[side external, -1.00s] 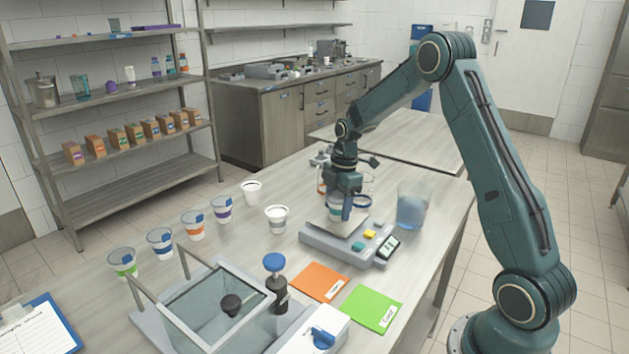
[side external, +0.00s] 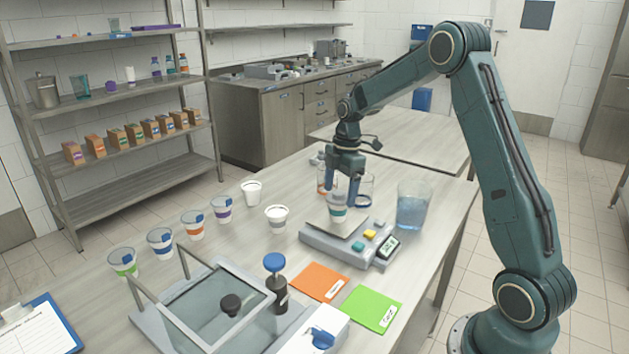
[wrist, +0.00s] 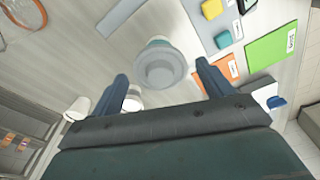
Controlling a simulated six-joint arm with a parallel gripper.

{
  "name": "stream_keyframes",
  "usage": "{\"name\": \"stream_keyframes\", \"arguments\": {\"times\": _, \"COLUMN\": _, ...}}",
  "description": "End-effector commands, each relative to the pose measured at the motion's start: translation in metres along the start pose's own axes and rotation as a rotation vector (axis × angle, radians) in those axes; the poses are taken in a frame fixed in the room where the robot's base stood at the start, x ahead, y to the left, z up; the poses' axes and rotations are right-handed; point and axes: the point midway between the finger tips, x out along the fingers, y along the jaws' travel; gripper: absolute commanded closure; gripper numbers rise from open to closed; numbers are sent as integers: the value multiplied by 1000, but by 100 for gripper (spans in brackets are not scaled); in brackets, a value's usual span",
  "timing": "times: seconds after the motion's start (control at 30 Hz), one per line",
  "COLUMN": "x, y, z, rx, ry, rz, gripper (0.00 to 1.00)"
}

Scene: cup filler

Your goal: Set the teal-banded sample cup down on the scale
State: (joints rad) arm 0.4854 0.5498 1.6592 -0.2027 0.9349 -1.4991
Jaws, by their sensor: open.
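The teal-banded sample cup (side external: 338,213) stands upright on the pan of the scale (side external: 312,233). In the wrist view the cup (wrist: 160,66) shows its pale round top, with a bit of teal at its far edge. My gripper (side external: 343,196) is open over the cup, its fingers spread to either side near the cup's upper part. In the wrist view both fingers of my gripper (wrist: 162,72) are wide apart, with gaps to the cup. The fingers partly hide the cup's top in the side view.
A clear beaker of bluish liquid (side external: 412,207) stands right of the scale. A white cup (side external: 276,218) and several banded cups line the left. Orange (side external: 319,281) and green (side external: 371,308) cards lie in front. Glassware stands behind my gripper.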

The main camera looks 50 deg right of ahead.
Motion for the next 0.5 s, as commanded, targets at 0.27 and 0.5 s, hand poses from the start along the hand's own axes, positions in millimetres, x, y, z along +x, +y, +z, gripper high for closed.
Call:
{"name": "stream_keyframes", "arguments": {"times": 0.27, "x": -46, "y": 0, "z": 1, "rx": 0, "ry": -1, "rz": 3, "gripper": 21}}
{"name": "stream_keyframes", "arguments": {"times": 0.5, "x": -70, "y": 0, "z": 0, "rx": 0, "ry": 0, "rz": 1, "gripper": 21}}
